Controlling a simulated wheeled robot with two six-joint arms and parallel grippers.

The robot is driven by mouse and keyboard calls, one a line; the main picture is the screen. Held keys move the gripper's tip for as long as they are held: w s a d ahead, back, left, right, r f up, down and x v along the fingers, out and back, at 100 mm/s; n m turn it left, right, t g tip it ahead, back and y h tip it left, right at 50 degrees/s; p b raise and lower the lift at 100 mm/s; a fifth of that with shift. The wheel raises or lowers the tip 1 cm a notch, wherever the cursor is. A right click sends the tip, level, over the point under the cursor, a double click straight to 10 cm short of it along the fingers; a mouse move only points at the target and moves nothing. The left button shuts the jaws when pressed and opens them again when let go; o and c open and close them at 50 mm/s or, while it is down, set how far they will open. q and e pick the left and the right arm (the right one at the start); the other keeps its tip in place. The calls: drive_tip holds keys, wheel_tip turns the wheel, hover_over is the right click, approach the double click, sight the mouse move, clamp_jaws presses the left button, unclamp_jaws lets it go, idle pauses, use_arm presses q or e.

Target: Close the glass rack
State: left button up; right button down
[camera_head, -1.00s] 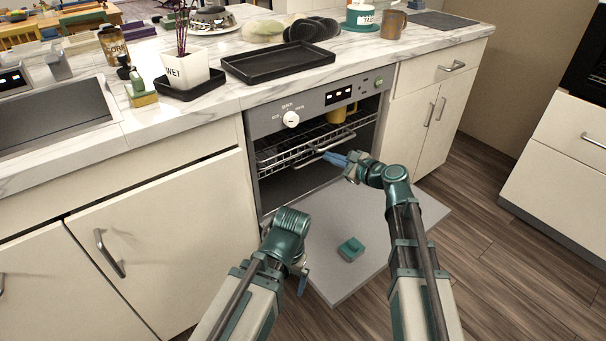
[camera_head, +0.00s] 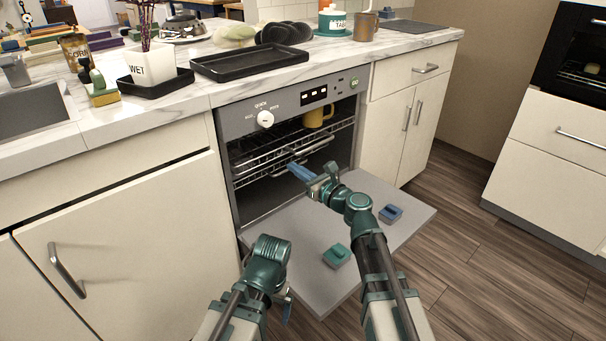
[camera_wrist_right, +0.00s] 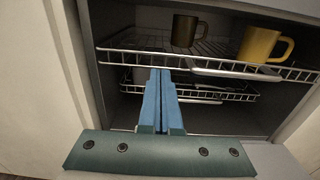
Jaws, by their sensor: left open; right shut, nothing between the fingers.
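The glass rack (camera_head: 270,158) is the upper wire rack inside the open dishwasher, below the control panel. It appears to sit within the cavity, with its front handle (camera_head: 312,149) near the opening. It also shows in the right wrist view (camera_wrist_right: 140,52), holding a yellow mug (camera_wrist_right: 258,45) and a dark mug (camera_wrist_right: 185,30). My right gripper (camera_head: 297,171) is shut and empty, its blue fingers pointing at the rack front from just outside. Contact with the rack cannot be told. My left gripper (camera_head: 287,308) is open and low, beside the lowered door.
The lowered dishwasher door (camera_head: 300,225) lies beneath my right arm, bearing a teal block-like item (camera_head: 337,256) and a blue one (camera_head: 391,214). A lower rack (camera_wrist_right: 215,93) is inside. The counter (camera_head: 205,97) above holds a black tray (camera_head: 250,64). Floor is clear at right.

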approach(253, 146)
drive_tip(key=s+d+r, duration=0.2)
drive_tip(key=s, duration=0.1)
drive_tip(key=shift+d+r, duration=0.15)
drive_tip(key=shift+r, duration=0.2)
drive_tip(key=x, duration=1.3)
drive_tip(key=shift+w, duration=0.15)
use_arm(q)
drive_tip(key=shift+d, duration=0.1)
use_arm(e)
drive_tip(key=shift+w+a, duration=0.2)
drive_tip(key=shift+a, duration=0.05)
use_arm(q)
drive_tip(key=shift+s+d, duration=0.1)
drive_tip(key=shift+d, duration=0.05)
use_arm(e)
drive_tip(key=v, duration=1.4)
drive_tip(key=shift+s+d, duration=0.25)
